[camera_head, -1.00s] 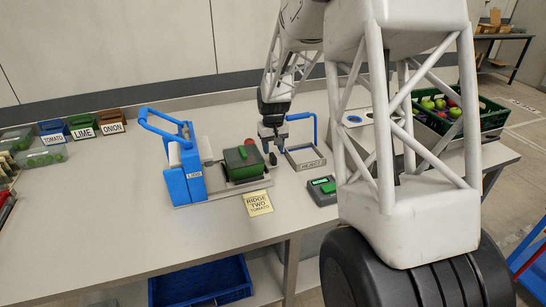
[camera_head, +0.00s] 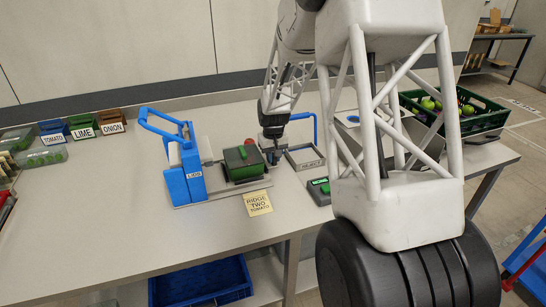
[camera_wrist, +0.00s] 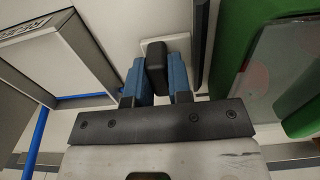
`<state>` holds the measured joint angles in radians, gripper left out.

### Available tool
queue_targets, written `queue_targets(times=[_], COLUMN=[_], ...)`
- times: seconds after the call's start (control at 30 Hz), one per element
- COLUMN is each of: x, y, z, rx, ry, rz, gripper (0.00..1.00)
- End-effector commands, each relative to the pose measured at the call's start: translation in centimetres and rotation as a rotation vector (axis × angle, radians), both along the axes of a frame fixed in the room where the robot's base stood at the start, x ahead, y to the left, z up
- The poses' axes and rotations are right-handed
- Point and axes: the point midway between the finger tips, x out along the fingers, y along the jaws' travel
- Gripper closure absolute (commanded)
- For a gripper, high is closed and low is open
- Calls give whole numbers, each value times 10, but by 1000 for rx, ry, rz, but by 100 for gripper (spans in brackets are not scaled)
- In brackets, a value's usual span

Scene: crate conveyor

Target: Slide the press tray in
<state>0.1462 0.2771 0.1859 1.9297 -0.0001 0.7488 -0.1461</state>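The press (camera_head: 185,165) stands on the table with a blue frame, a raised blue lever and a LIDS label. To its right the press tray (camera_head: 207,198) is out, carrying a green box (camera_head: 243,164). In the wrist view the green box (camera_wrist: 243,50) has a clear lid with something reddish beneath. My gripper (camera_head: 272,158) is low at the tray's right end. In the wrist view the blue fingers of my gripper (camera_wrist: 157,78) lie on both sides of a black handle (camera_wrist: 156,55), seemingly touching it. The handle sits on a pale plate beside the tray's dark edge.
A grey REJECT frame (camera_head: 308,164) and a small device with a green display (camera_head: 319,186) are close to the right. A RIDGE TWO TOMATO card (camera_head: 257,203) lies in front. Labelled bins (camera_head: 83,131) stand far left; the table between is clear.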

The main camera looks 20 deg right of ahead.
Motion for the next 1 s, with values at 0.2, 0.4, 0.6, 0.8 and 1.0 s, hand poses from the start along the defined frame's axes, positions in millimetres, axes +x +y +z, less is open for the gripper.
queue_targets(times=[0.2,0.4,0.6,0.8,1.0], x=[0,0,1,1,1], y=[0,5,29,60,92], z=[0,0,1,1,1], rx=[0,0,0,0,0], ry=[0,0,-1,-1,-2], rz=[0,1,3,3,3], gripper=[100,100,100,100,100])
